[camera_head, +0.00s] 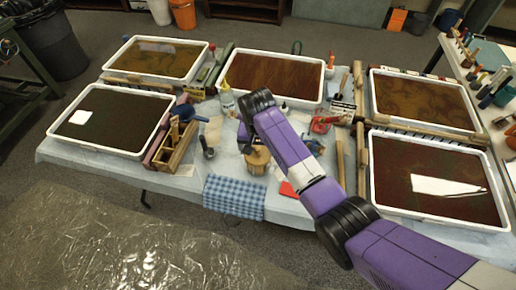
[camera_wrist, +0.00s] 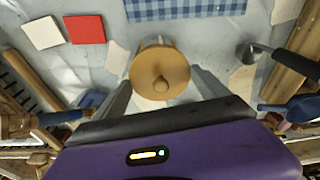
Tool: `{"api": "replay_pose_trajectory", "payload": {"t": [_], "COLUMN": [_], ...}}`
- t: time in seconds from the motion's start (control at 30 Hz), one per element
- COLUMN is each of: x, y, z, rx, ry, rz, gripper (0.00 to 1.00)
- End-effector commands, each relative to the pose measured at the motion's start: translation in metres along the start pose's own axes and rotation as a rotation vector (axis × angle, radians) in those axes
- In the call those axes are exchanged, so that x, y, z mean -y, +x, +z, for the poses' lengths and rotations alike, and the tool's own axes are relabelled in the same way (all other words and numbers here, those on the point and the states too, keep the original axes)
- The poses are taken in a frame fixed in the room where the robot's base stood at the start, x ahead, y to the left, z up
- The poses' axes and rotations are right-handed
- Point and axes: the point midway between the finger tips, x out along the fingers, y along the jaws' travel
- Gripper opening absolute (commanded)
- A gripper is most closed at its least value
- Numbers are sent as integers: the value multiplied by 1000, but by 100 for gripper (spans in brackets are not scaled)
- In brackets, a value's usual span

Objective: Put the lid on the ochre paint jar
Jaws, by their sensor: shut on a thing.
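A tan jar-like body (camera_head: 256,168) shows just under the lid. The lid hides the jar's mouth, so I cannot tell whether it is seated or held just above.
A blue checked cloth (camera_head: 234,197) hangs over the front edge. A red tile (camera_wrist: 85,29) and a white tile (camera_wrist: 43,33) lie nearby. Marbling trays (camera_head: 110,150) surround the work area.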

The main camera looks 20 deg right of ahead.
Motion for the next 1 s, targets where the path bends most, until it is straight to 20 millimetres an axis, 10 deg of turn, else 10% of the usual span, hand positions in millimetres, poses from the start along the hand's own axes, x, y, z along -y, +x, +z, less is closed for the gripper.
{"api": "replay_pose_trajectory", "payload": {"t": [0.37,0.4,0.5,1.0], "x": [0,0,0,0], "y": [0,0,0,-5], "z": [0,0,0,-1], "rx": [0,0,0,0], "ry": [0,0,0,0], "rz": [0,0,0,0], "gripper": [46,86,100,100]}}
